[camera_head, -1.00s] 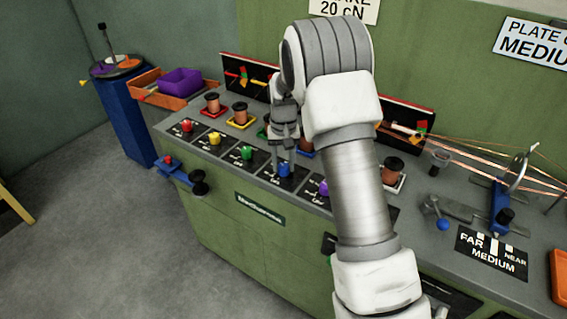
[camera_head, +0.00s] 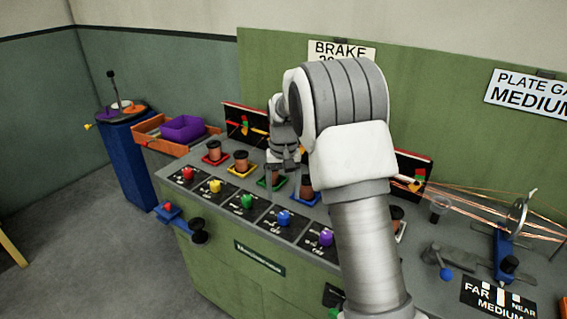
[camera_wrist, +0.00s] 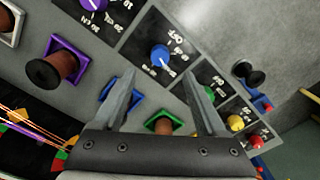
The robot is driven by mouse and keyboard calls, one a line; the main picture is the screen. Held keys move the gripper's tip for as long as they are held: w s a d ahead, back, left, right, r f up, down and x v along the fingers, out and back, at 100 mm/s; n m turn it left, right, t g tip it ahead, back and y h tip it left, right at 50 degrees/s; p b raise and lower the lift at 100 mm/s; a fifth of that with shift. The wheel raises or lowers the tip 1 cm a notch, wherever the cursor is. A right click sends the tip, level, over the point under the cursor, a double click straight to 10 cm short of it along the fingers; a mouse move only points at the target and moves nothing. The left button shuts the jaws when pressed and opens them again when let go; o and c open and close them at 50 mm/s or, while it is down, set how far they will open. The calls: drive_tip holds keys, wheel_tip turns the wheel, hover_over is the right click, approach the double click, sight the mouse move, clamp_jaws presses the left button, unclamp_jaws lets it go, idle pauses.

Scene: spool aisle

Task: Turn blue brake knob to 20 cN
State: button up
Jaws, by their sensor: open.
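The blue brake knob (camera_head: 284,218) sits on its black dial plate in the row of coloured knobs along the bench front. The wrist view shows the blue knob (camera_wrist: 160,55) beyond my fingertips. Its white pointer line points toward the lower right of that picture; the marking there is too small to read surely. My gripper (camera_head: 285,186) is open and empty, behind and above the knob, near the spools. In the wrist view my gripper (camera_wrist: 172,76) has its two fingers spread, apart from the knob. The BRAKE sign (camera_head: 341,48) is partly hidden by my arm.
The green knob (camera_head: 247,201) and purple knob (camera_head: 326,238) flank the blue one. Spools in coloured trays stand behind, including a spool in a blue tray (camera_head: 307,186) close to my fingers. Copper wires (camera_head: 475,212) stretch across the right. The floor at left is clear.

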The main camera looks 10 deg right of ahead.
wheel_tip(320, 180, up, 9)
drive_tip(key=p, duration=0.1)
drive_tip(key=shift+r, duration=0.2)
drive_tip(key=s+r+t, duration=0.3)
drive_tip(key=s+r, duration=0.8)
drive_tip(key=s, duration=0.3)
drive_tip(key=s+f+n+t+p, duration=0.1)
drive_tip(key=s+f+t, duration=0.1)
drive_tip(key=s, duration=1.6)
drive_tip(key=shift+s+n+t+p, duration=0.15)
drive_tip(key=shift+n+t+p, duration=0.15)
drive_tip(key=shift+n+p, duration=0.1)
drive_tip(key=shift+d, duration=0.1)
